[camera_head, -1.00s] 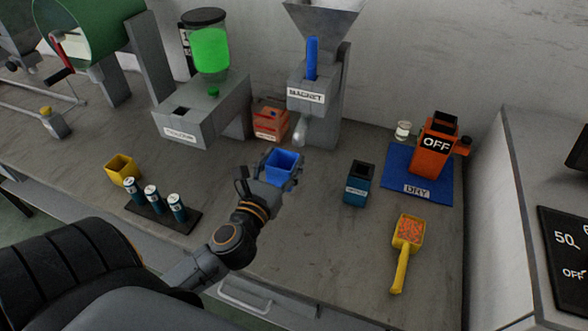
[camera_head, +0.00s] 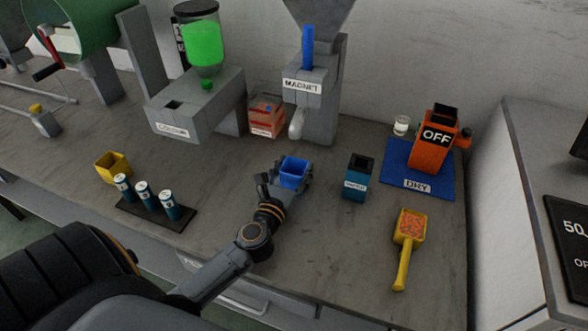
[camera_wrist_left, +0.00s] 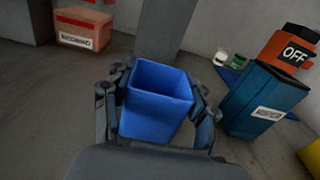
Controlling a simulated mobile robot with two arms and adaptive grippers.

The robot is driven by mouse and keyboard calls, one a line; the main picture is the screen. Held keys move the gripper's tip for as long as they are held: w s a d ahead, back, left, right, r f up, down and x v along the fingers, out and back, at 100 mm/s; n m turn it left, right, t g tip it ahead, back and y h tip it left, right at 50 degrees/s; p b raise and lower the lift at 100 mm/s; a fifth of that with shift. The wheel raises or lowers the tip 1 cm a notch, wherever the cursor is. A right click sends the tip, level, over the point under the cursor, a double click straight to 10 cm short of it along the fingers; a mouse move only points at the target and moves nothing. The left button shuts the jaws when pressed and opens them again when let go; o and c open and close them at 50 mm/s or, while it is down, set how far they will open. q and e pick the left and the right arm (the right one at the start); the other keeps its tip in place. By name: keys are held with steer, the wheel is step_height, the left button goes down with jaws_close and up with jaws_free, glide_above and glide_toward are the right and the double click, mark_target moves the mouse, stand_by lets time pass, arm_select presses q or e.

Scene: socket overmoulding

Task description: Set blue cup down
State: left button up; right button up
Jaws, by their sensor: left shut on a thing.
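The blue cup (camera_head: 293,173) is a square, open-topped cup, upright between the fingers of my left gripper (camera_head: 283,182). My left gripper is shut on it, with fingers on both sides of the cup. In the left wrist view the blue cup (camera_wrist_left: 157,103) fills the middle, and its inside looks empty. The gripper's fingers (camera_wrist_left: 158,112) press its left and right walls there. The cup is low over the grey worktop (camera_head: 240,215); I cannot tell whether its base touches. My right gripper is not in view.
A teal labelled container (camera_head: 356,178) stands close right of the cup. A yellow scoop (camera_head: 407,245) lies front right. The MAGNET machine (camera_head: 312,105) and an orange-red box (camera_head: 266,116) stand behind. A rack of cylinders (camera_head: 150,203) and a yellow cup (camera_head: 112,166) are left. Worktop in front is clear.

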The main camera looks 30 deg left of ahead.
arm_select(q)
steer(key=shift+f, duration=0.25)
steer(key=o, duration=1.1)
steer(key=shift+r, duration=0.1)
steer(key=shift+r, duration=0.25)
steer(key=b+v, duration=0.1)
steer(key=v, duration=0.4)
steer(key=b+v, duration=0.1)
steer(key=v, duration=0.4)
steer(key=shift+s+d+f, duration=0.15)
steer(key=shift+s+f, duration=0.1)
steer(key=shift+s+d+r+b, duration=0.1)
steer(key=shift+s+b, duration=0.1)
steer(key=shift+s, duration=0.15)
steer(key=shift+s+d+r+b, duration=0.1)
steer(key=shift+s+b, duration=0.05)
steer(key=shift+s, duration=0.2)
